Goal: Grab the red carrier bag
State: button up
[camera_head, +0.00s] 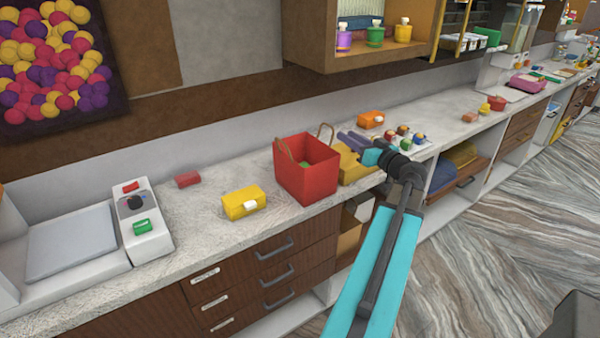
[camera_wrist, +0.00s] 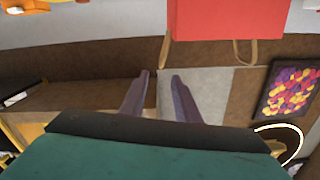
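The red carrier bag (camera_head: 308,178) stands upright and open-topped on the counter, with two tan loop handles. Something green shows inside it. In the wrist view, which is upside down, the bag (camera_wrist: 213,20) is at the top, with handles hanging toward the picture's middle. My gripper (camera_head: 343,138) is just right of the bag, near its rim height. Its two purple fingers (camera_wrist: 160,75) are apart with nothing between them. They appear clear of the bag and handles.
A yellow box (camera_head: 244,202) and a small red box (camera_head: 188,179) lie left of the bag. A yellow item (camera_head: 352,170) sits close on its right, partly below my arm. An orange box (camera_head: 371,119) is behind. A wall cabinet (camera_head: 330,62) overhangs the counter.

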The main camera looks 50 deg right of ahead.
aim_at(332, 127)
jog(key=shift+w, duration=0.35)
jog(key=p+x, duration=0.3)
jog(key=x, duration=0.4)
jog(key=shift+w+d+r, duration=0.1)
jog(key=shift+w+d, duration=0.1)
jog(key=shift+w, duration=0.05)
jog(key=shift+w+d, duration=0.1)
jog(key=shift+w, duration=0.35)
jog(key=shift+w, duration=0.1)
